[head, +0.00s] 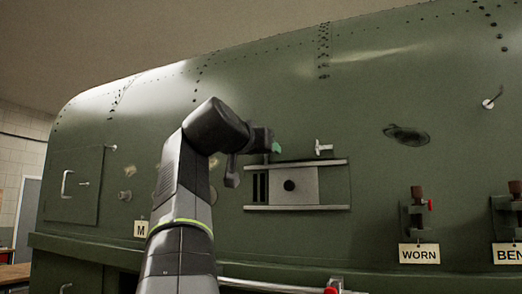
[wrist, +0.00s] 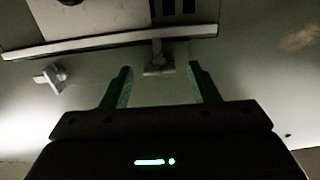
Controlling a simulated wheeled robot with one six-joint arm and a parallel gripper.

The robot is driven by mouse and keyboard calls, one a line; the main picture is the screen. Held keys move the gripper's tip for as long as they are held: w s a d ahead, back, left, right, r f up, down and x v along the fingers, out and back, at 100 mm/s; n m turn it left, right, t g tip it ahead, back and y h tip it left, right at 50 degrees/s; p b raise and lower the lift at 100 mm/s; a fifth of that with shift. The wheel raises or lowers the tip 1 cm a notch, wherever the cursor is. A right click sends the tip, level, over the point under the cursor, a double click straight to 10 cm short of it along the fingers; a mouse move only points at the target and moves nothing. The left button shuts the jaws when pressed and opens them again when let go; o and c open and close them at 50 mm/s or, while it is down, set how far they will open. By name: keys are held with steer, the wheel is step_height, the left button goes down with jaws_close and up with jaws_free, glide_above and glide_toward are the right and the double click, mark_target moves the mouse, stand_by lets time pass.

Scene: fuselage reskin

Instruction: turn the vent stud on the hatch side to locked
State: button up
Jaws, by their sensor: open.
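The vent panel (head: 305,186) is a pale plate with a dark round hole, a slatted opening at its left and rails above and below. A T-shaped stud (wrist: 158,70) by the slatted end, the hatch side, shows in the wrist view, where the panel is at the top. My gripper (wrist: 159,67) is open, its green fingers on either side of this stud; I cannot tell if they touch it. In the head view my gripper (head: 277,148) hides this stud. A second T-shaped stud (head: 323,147) stands above the rail, farther right; it also shows in the wrist view (wrist: 50,77).
The hatch (head: 72,186) with a handle is at the far left of the green fuselage. A dark dent (head: 406,134) is right of the panel. Holders with a WORN tag (head: 419,254) and a partly cut-off tag (head: 508,254) stand at lower right.

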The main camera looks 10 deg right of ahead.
steer(key=b+v, duration=0.3)
steer(key=v, duration=1.1)
steer(key=shift+w, duration=0.15)
stand_by(0.4)
steer(key=p+x, duration=0.3)
steer(key=x, duration=1)
steer(key=shift+w+d, duration=0.25)
steer(key=shift+d, duration=0.05)
steer(key=shift+s, duration=0.1)
